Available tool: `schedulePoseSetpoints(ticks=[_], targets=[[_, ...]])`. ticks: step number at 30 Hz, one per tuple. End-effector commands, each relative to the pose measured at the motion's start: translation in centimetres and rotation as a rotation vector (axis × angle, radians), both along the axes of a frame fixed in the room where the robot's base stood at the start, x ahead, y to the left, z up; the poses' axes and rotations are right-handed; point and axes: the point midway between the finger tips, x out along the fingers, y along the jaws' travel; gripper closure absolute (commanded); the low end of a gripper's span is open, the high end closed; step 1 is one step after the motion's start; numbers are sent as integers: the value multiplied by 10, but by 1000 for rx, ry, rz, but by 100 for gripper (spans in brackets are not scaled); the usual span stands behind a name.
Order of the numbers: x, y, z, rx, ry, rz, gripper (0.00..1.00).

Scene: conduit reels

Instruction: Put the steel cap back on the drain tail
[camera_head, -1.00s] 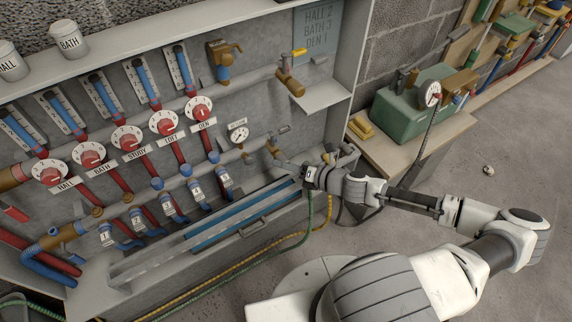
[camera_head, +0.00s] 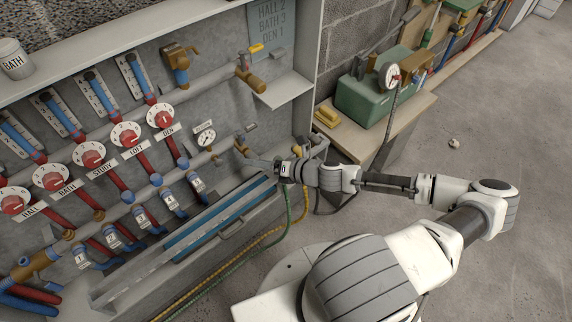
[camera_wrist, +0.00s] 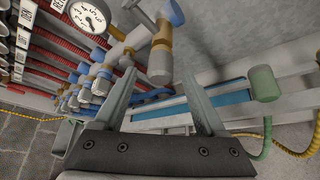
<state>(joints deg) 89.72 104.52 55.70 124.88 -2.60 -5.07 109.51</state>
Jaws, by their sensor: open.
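My gripper (camera_wrist: 160,82) is open and empty. In the wrist view its two fingers point up at a short brass and grey pipe end (camera_wrist: 160,62), which looks like the drain tail. It shows between and just beyond the fingertips, apart from them as far as I can tell. A brass collar and a blue fitting sit above it. In the head view my gripper (camera_head: 258,163) is low at the right of the panel, just below the brass outlet (camera_head: 240,145) beside the gauge. I cannot make out the steel cap for certain in either view.
A round gauge (camera_head: 204,137) sits left of the outlet. A trough with a blue strip (camera_head: 215,222) runs below. A green hose end (camera_wrist: 264,84) stands right of my fingers. A bench with a green box (camera_head: 372,100) is at right. A small object (camera_head: 453,142) lies on the floor.

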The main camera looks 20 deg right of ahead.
Motion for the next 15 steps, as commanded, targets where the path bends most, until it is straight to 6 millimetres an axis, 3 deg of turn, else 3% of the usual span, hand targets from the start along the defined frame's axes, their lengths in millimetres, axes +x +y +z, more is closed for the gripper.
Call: schedulePoseSetpoints(ticks=[15], targets=[[-78,-67,40,-3,2,-5,27]])
